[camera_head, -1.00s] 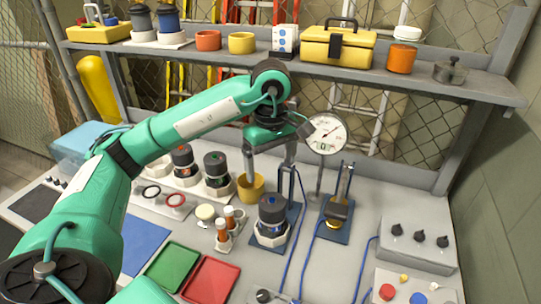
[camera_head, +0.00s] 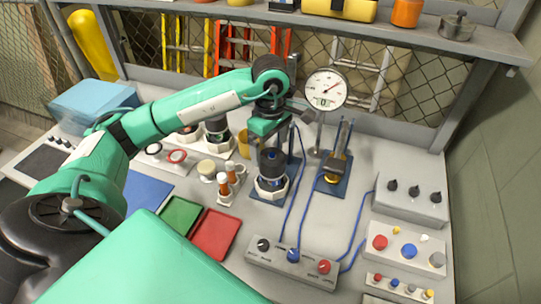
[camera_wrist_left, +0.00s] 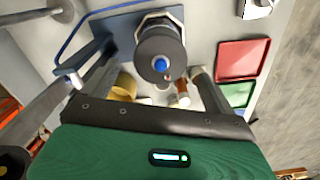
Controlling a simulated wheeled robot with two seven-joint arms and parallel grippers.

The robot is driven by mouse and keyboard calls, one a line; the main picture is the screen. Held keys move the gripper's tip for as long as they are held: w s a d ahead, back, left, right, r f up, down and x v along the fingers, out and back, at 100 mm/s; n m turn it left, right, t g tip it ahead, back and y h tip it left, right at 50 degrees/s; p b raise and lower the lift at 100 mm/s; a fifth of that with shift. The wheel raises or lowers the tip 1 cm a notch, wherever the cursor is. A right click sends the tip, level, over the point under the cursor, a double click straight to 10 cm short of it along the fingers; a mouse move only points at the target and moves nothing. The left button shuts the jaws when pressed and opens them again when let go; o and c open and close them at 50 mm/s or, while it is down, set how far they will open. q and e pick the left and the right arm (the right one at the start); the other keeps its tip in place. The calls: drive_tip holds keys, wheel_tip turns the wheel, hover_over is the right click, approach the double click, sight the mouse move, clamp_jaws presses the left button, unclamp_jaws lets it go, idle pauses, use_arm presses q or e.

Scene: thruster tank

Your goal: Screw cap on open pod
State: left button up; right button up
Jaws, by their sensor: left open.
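A black pod (camera_head: 271,165) with a pale collar and a blue mark on top stands upright on a blue stand (camera_head: 260,193) at the middle of the bench. My left gripper (camera_head: 272,143) is open and points down just above this pod. In the left wrist view the pod's round dark top (camera_wrist_left: 160,48), with a blue centre and a small red mark, shows beyond the open fingers (camera_wrist_left: 158,70). I cannot tell whether the fingers flank its top. I cannot tell which piece is the loose cap. My right gripper is not in view.
A yellow cup (camera_head: 244,143) and a rack of brown vials (camera_head: 227,185) stand left of the pod. A dial gauge (camera_head: 326,88) rises behind. A second blue stand (camera_head: 335,180) is to the right. Green (camera_head: 180,215) and red (camera_head: 214,234) trays and a knob box (camera_head: 293,262) lie in front.

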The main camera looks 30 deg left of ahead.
sight(271, 154)
use_arm(q)
wheel_tip(271, 154, down, 4)
drive_tip(key=shift+p, duration=0.35)
drive_tip(key=shift+f, duration=0.65)
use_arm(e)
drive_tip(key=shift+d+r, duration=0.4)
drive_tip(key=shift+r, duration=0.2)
use_arm(q)
drive_tip(key=c, duration=1.1)
drive_tip(key=shift+o, duration=1)
drive_tip(key=shift+c, duration=0.6)
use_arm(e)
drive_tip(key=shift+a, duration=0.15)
